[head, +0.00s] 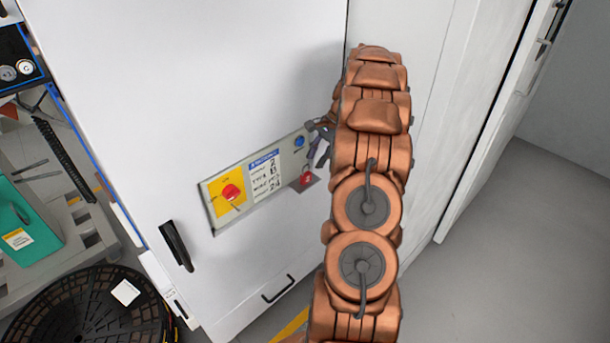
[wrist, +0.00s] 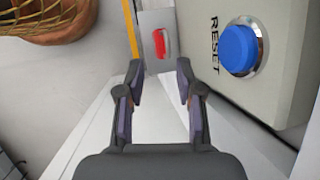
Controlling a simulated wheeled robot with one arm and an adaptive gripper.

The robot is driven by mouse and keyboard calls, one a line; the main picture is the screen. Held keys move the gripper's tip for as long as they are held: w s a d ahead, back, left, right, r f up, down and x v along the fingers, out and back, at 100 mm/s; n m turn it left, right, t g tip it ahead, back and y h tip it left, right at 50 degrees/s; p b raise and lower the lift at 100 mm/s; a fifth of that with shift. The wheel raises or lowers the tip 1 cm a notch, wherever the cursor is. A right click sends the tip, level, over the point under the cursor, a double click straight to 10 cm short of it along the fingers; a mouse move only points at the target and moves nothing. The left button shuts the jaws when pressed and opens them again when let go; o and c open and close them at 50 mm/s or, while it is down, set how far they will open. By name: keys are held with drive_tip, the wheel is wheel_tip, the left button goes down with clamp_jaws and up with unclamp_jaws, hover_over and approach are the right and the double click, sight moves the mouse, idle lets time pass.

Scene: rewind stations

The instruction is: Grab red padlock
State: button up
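The red padlock (head: 306,180) sits on a small grey plate (head: 297,186) at the lower right end of a panel on the white cabinet. In the wrist view the red padlock (wrist: 160,43) lies beyond my fingertips, roughly centred between them. My gripper (wrist: 160,70) is open and empty, with a clear gap between its fingers. In the head view my gripper (head: 319,146) is beside the panel, above and slightly right of the padlock, partly covered by my copper arm.
A blue RESET button (wrist: 238,48) stands out at the right, close to the gripper; it also shows on the panel (head: 299,141). A red rotary switch (head: 231,191) is on the panel's yellow patch. The white cabinet (head: 220,75) has black handles. Open floor (head: 500,270) lies right.

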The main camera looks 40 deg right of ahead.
sight(305, 175)
drive_tip(key=shift+w+a+f+p, duration=0.2)
drive_tip(key=shift+a+f+p, duration=0.05)
drive_tip(key=shift+a+f, duration=0.25)
drive_tip(key=shift+w+a+f+p, duration=0.25)
drive_tip(key=shift+a+f, duration=0.15)
drive_tip(key=shift+f, duration=0.15)
drive_tip(key=p+x, duration=0.1)
drive_tip(key=x, duration=0.2)
drive_tip(key=shift+a+f, duration=0.15)
drive_tip(key=shift+f, duration=0.3)
clamp_jaws()
